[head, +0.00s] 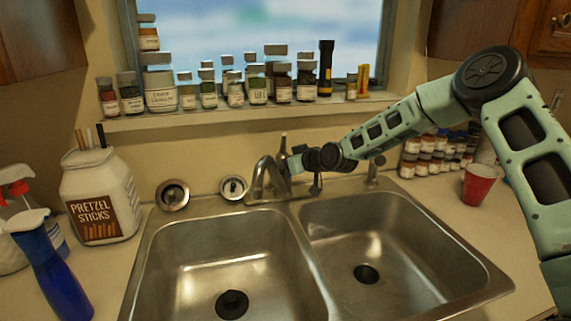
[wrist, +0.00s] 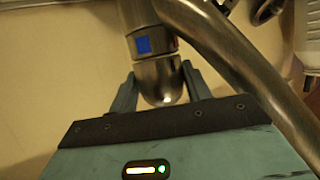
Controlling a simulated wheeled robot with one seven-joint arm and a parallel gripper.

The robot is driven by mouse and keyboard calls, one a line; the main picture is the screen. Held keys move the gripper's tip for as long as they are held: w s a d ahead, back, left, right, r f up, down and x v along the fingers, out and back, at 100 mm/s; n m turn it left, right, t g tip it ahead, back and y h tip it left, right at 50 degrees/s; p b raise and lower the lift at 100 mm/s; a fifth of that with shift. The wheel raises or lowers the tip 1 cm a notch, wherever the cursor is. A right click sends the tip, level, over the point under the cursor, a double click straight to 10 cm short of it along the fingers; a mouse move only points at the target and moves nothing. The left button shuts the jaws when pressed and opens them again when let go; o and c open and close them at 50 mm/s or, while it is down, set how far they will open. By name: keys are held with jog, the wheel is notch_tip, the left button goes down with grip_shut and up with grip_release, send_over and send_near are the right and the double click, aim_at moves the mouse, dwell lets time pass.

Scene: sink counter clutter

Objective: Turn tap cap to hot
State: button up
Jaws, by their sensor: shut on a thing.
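The metal tap (head: 268,178) stands behind the divider between the two sink basins. Its rounded metal cap (wrist: 159,80) shows in the wrist view, just below a collar with a blue square mark (wrist: 143,45) and a sliver of red at its right edge. My gripper (wrist: 160,82) has one finger on each side of the cap and is shut on it. In the head view, my gripper (head: 294,162) reaches in from the right to the top of the tap. The cap is too small and covered there to make out. The curved spout (wrist: 230,60) crosses the wrist view on the right.
Several spice jars (head: 160,85) and a flashlight (head: 325,68) line the windowsill behind. A pretzel jar (head: 100,195) and a blue spray bottle (head: 50,265) stand left. A red cup (head: 478,184) stands right. Both basins (head: 225,255) look empty.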

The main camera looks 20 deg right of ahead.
jog(key=o, duration=0.7)
jog(key=shift+s+a, duration=0.1)
jog(key=shift+s+d+r, duration=0.15)
jog(key=shift+s+d, duration=0.15)
jog(key=shift+d, duration=0.05)
jog(key=b+v, duration=0.2)
jog(key=v, duration=1.4)
jog(key=shift+s, duration=0.3)
jog(key=shift+r, duration=0.1)
